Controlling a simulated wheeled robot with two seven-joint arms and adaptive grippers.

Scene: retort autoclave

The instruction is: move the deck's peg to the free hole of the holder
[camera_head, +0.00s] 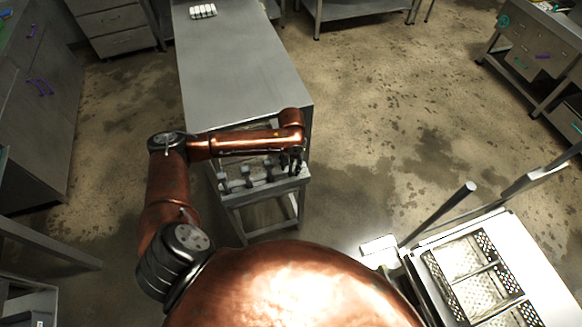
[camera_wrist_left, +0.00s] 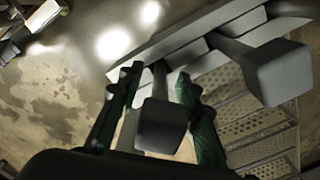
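A grey rack (camera_head: 262,188) at the near end of the long metal table bears a row of upright grey pegs with square heads. One peg (camera_head: 247,176) stands near the row's middle, another (camera_head: 225,185) at its left. My left gripper (camera_head: 291,162) points down at the row's right end. In the left wrist view its dark green fingers (camera_wrist_left: 158,85) are open on either side of a peg (camera_wrist_left: 160,127), with gaps showing beside the shaft. A second peg (camera_wrist_left: 280,73) stands to the right, outside the fingers. I cannot make out a free hole. My right gripper is out of view.
The long metal table (camera_head: 240,70) is bare apart from a small white item (camera_head: 203,11) at its far end. A perforated metal basket (camera_head: 470,275) sits on a bright surface at the lower right. Open wet floor (camera_head: 390,110) lies to the right.

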